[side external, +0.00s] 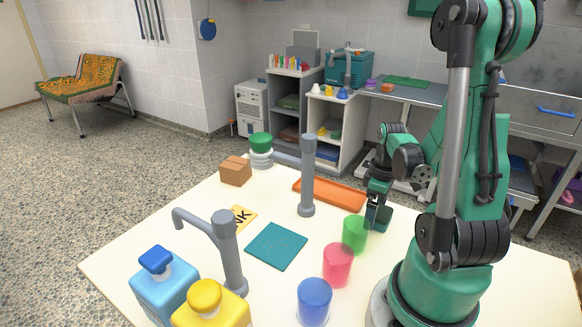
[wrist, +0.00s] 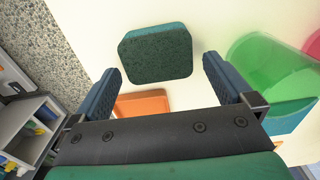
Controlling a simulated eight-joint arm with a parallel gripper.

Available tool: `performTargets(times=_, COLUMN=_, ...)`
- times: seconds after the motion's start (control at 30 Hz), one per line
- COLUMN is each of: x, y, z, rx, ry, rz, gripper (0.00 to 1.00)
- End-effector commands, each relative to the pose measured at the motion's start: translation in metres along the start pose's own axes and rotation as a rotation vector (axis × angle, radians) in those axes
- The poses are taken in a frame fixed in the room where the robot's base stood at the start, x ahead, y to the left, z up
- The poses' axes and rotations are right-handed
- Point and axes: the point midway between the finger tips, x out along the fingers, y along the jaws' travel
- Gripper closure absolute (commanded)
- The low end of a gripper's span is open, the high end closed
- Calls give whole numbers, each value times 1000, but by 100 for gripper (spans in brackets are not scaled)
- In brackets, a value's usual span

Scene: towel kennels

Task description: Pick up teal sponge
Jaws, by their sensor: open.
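The teal sponge (wrist: 155,52) is a thick block with cut corners and a dark green rough face. It lies on the white table at the upper middle of the wrist view. In the side external view the sponge (side external: 384,219) is partly hidden by my gripper (side external: 376,207). In the wrist view my gripper (wrist: 161,64) is open and empty, with one finger toward each side of the sponge. The fingertips reach about the sponge's near edge in that picture. I cannot tell how far above it they are.
A green cup (side external: 355,234) stands close to the sponge, with a pink cup (side external: 337,264) and a blue cup (side external: 314,300) nearby. An orange tray (side external: 330,194) lies behind. A teal cloth (side external: 276,246), grey taps (side external: 307,180) and bottles (side external: 163,285) occupy the left.

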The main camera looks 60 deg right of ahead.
Motion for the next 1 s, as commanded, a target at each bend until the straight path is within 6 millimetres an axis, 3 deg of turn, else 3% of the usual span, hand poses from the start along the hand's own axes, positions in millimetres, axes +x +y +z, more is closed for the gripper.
performTargets(times=0.1, x=0, y=0, z=0, rx=0, ry=0, rz=0, gripper=3)
performTargets(times=0.37, x=0, y=0, z=0, rx=0, ry=0, rz=0, gripper=77)
performTargets(times=0.57, x=0, y=0, z=0, rx=0, ry=0, rz=0, gripper=80)
performTargets(times=0.6, x=0, y=0, z=0, rx=0, ry=0, rz=0, gripper=88)
performTargets(times=1.0, x=-5, y=0, z=0, rx=0, ry=0, rz=0, gripper=90)
